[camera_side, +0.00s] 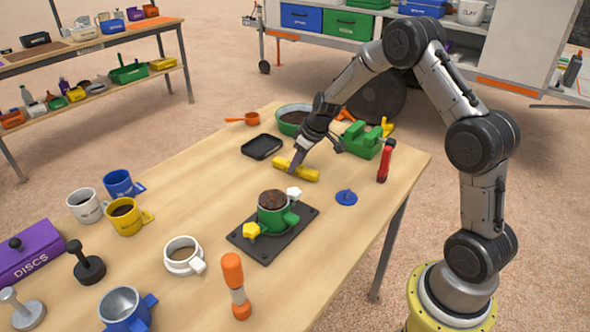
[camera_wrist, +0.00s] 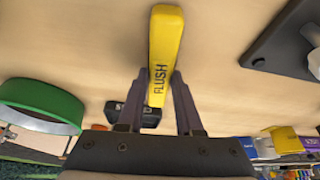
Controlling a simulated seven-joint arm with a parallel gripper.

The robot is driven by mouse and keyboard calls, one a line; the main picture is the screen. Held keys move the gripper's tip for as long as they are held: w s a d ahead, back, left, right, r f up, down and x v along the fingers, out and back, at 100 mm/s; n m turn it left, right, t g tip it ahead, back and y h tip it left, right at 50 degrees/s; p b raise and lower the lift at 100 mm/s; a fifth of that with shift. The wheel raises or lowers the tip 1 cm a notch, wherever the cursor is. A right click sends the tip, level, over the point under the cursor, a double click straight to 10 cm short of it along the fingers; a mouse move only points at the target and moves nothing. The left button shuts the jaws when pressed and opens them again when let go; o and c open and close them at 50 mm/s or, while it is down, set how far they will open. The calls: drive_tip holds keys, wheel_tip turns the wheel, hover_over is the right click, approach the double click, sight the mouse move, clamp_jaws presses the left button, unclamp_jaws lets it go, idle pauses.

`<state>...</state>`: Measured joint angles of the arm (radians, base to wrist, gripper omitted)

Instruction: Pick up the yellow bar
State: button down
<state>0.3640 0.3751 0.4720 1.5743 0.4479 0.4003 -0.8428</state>
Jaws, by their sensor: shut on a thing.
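The yellow bar (camera_side: 300,171) lies on the wooden table, or just above it; I cannot tell which. It is a straight bar with the word FLUSH on one face. My gripper (camera_side: 293,164) points down at the bar from above, with its fingers at the bar's middle in the side view. In the wrist view the bar (camera_wrist: 162,60) stands between the two fingers (camera_wrist: 157,88), which are closed on its sides. Part of the bar is hidden behind the fingers in the side view.
A black tray (camera_side: 262,147), a green-rimmed bowl (camera_side: 292,115) and a green vise-like block (camera_side: 362,141) stand near the bar. A blue disc (camera_side: 346,197) lies to the right. Bare table lies left of the bar.

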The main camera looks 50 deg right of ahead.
idle(0.4)
drive_tip(key=shift+r, duration=0.85)
drive_tip(key=s+a+r, duration=0.4)
drive_tip(key=s+r, duration=0.7)
drive_tip(key=s, duration=0.2)
drive_tip(key=shift+s+r, duration=0.2)
drive_tip(key=shift+s, duration=0.05)
drive_tip(key=c, duration=1.1)
unclamp_jaws()
clamp_jaws()
